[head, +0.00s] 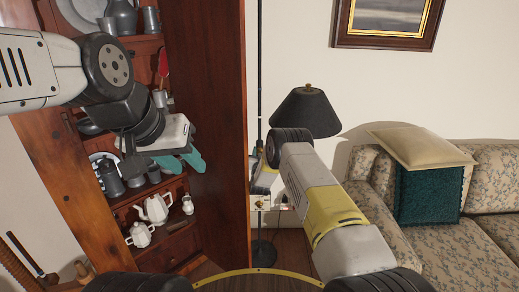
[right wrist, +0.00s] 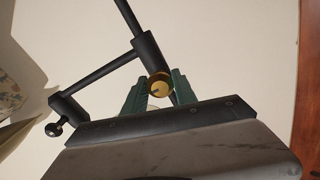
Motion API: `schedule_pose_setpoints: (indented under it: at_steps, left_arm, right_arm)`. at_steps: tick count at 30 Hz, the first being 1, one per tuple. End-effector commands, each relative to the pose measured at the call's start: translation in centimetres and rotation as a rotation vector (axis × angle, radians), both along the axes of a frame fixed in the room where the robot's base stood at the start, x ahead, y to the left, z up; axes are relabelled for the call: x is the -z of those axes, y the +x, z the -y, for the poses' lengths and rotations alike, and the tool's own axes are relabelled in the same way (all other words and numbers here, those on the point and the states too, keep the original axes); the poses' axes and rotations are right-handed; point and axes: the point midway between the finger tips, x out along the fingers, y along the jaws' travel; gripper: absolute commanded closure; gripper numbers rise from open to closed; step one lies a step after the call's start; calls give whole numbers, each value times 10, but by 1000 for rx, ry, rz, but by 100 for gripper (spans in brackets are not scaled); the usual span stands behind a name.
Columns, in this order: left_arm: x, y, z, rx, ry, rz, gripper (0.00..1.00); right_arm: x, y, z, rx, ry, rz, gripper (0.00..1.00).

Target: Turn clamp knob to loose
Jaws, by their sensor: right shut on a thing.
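The clamp knob (right wrist: 159,86) is a round brass knob on a black clamp joint of the lamp stand in the right wrist view. The teal fingers of my right gripper (right wrist: 157,92) are on either side of it, shut on it. In the head view my right gripper (head: 262,178) is at the pole, mostly hidden behind my own wrist, and the knob cannot be made out. My left gripper (head: 183,161) is in front of the cabinet shelves, with its two teal fingers apart and nothing seen between them.
A wooden cabinet (head: 222,130) with pewter and white pots stands at left, its side panel close to the pole. A black lampshade (head: 304,112) is behind my right arm. A floral sofa (head: 445,255) with cushions fills the right. A framed picture (head: 385,42) hangs above.

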Motion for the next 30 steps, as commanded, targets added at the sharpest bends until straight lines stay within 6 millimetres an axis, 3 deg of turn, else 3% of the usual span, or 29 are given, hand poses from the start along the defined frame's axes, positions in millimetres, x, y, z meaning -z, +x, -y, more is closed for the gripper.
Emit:
schedule_pose_setpoints:
  at_steps: [2,3,6,20,30]
  left_arm:
    - [0,0,0,0,0,0,64]
    - [0,0,0,0,0,0,64]
    - [0,0,0,0,0,0,64]
    - [0,0,0,0,0,0,64]
    - [0,0,0,0,0,0,64]
  right_arm:
    - [2,-1,-1,-2,-2,-5,100]
    - [2,-1,-1,-2,-2,-5,63]
    - [2,-1,-1,-2,-1,-4,45]
    - [1,0,0,1,79,-1,45]
    - [1,0,2,2,603,-1,45]
